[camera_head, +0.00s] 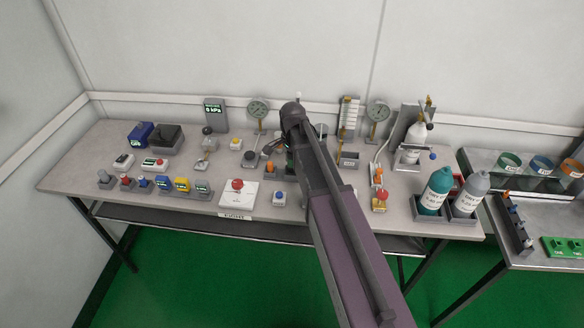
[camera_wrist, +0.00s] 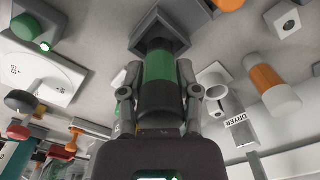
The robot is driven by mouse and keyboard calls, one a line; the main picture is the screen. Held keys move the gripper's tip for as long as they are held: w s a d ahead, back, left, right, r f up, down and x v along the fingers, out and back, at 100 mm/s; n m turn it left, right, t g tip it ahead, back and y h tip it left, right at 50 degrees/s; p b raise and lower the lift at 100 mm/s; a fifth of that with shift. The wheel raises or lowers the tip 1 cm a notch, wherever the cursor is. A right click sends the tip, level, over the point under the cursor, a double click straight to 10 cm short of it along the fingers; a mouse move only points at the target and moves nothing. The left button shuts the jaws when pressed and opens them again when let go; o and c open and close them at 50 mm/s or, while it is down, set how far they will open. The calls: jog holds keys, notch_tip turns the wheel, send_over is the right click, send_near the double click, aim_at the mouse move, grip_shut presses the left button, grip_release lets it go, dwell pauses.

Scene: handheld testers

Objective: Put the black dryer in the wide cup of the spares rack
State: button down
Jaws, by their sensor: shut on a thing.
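The black dryer (camera_wrist: 160,98), a cylinder with a black end and a green body, is between the fingers of my gripper (camera_wrist: 158,96) in the wrist view. My gripper is shut on its black end. The green end points at a dark grey square cup (camera_wrist: 151,28) and overlaps its opening; how deep it sits inside, I cannot tell. In the head view my arm hides most of the dryer and the cup.
An orange and white cylinder (camera_wrist: 272,90) stands close on the right in the wrist view. In the head view, gauges, small testers and two bottles (camera_head: 436,192) crowd the grey table (camera_head: 120,205).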

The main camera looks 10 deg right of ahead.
jog(key=shift+f+b, duration=0.7)
jog(key=shift+f, duration=0.4)
jog(key=shift+f, duration=0.2)
jog(key=shift+c, duration=1.6)
grip_release()
jog(key=shift+r, duration=0.1)
jog(key=shift+r, duration=0.15)
notch_tip(320, 180, up, 12)
jog(key=p, duration=1.2)
jog(key=shift+s, duration=0.15)
jog(key=s+d+n, duration=0.2)
jog(key=s+n, duration=1)
jog(key=s, duration=0.6)
jog(key=shift+d+n, duration=0.15)
jog(key=shift+n, duration=0.15)
